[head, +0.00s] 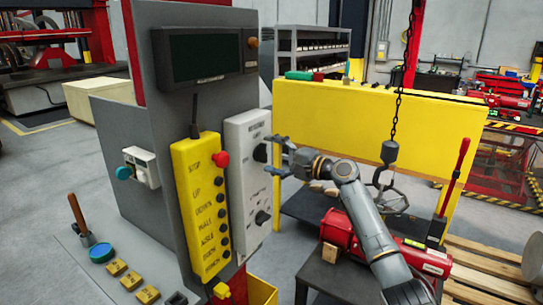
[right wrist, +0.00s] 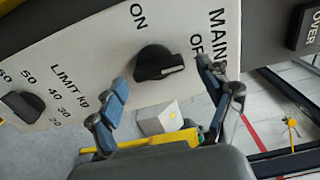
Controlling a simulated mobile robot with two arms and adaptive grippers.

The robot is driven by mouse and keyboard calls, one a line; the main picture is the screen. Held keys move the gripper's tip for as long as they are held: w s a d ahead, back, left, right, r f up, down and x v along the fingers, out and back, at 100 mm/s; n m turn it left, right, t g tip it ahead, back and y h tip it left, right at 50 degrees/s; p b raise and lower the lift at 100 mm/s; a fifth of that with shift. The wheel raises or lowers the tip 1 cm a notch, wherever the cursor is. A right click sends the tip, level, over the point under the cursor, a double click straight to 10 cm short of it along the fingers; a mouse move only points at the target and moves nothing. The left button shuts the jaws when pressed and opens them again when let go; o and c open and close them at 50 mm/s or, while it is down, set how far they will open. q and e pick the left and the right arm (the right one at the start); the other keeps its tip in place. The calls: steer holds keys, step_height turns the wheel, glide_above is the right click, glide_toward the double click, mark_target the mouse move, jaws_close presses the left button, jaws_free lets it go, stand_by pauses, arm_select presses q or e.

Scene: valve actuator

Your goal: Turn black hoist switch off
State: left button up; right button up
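The black hoist switch (right wrist: 160,65) is a rotary knob on a white panel (right wrist: 90,60), between the printed words "ON" and "OF…", under "MAIN". In the right wrist view its white mark is at its right end, just below the partly hidden "OF…" lettering. In the head view the switch (head: 260,152) is the upper knob on the white box (head: 247,185). My right gripper (right wrist: 165,85) is open, one finger on each side of the switch in the picture; contact cannot be told. In the head view the right gripper (head: 279,157) is just right of the panel. My left gripper is out of view.
A second black knob (head: 262,217), the limit dial, sits lower on the same box. A yellow pendant (head: 203,205) with several buttons and a red knob (head: 221,158) is to its left. A dark display (head: 205,57) is above. A chain hook (head: 389,150) hangs to the right.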

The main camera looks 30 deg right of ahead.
steer(key=v, duration=1.2)
stand_by(0.4)
steer(key=s+f+g+h+b, duration=0.25)
steer(key=f+g+h, duration=0.35)
steer(key=f, duration=3.7)
steer(key=s+a+f+n+g+h, duration=0.1)
steer(key=s+a+f+n+g, duration=0.15)
steer(key=s+f, duration=0.6)
steer(key=s+a+f+n+g, duration=0.2)
steer(key=s+a+f, duration=0.3)
steer(key=f, duration=0.7)
steer(key=s+a+f+n+g, duration=0.1)
steer(key=s+a+f+n, duration=0.3)
steer(key=s, duration=0.7)
steer(key=s+a+f+n+g+b, duration=0.1)
steer(key=s+a+f+n+g, duration=0.1)
steer(key=s+a+f+n, duration=0.2)
steer(key=s+a+f+n+g+b, duration=0.1)
steer(key=s+a+f+n, duration=0.3)
steer(key=s+a+f, duration=0.5)
steer(key=s+g, duration=0.1)
steer(key=s, duration=0.9)
steer(key=shift+a+f, duration=0.25)
steer(key=shift+f, duration=0.15)
